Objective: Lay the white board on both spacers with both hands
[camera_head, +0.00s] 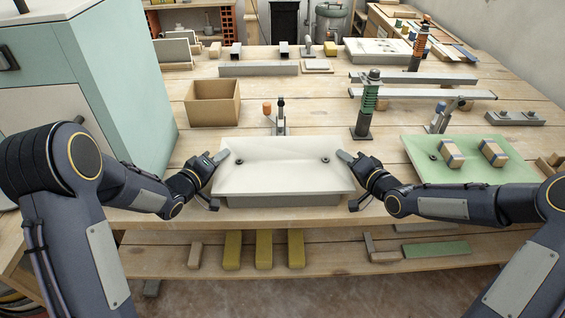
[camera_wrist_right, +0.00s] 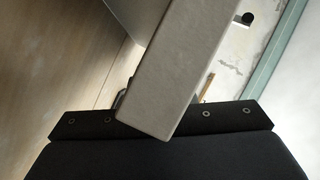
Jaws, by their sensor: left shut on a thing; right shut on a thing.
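The white board (camera_head: 283,172), a flat rectangle with two dark round fittings, lies at the front middle of the workbench. My left gripper (camera_head: 222,157) is shut at its left end, and my right gripper (camera_head: 346,157) is shut at its right end. A grey face (camera_head: 283,201) shows under the board's front edge. I cannot tell whether it is a support or the board's own side. I cannot make out which pieces are the spacers or whether the board touches them.
A green board (camera_head: 470,168) with two banded wooden blocks (camera_head: 493,152) is at right. A cardboard box (camera_head: 212,103), a clamp (camera_head: 280,122) and a post with a green spring (camera_head: 366,105) stand behind the white board. Yellow blocks (camera_head: 264,249) lie on the lower shelf.

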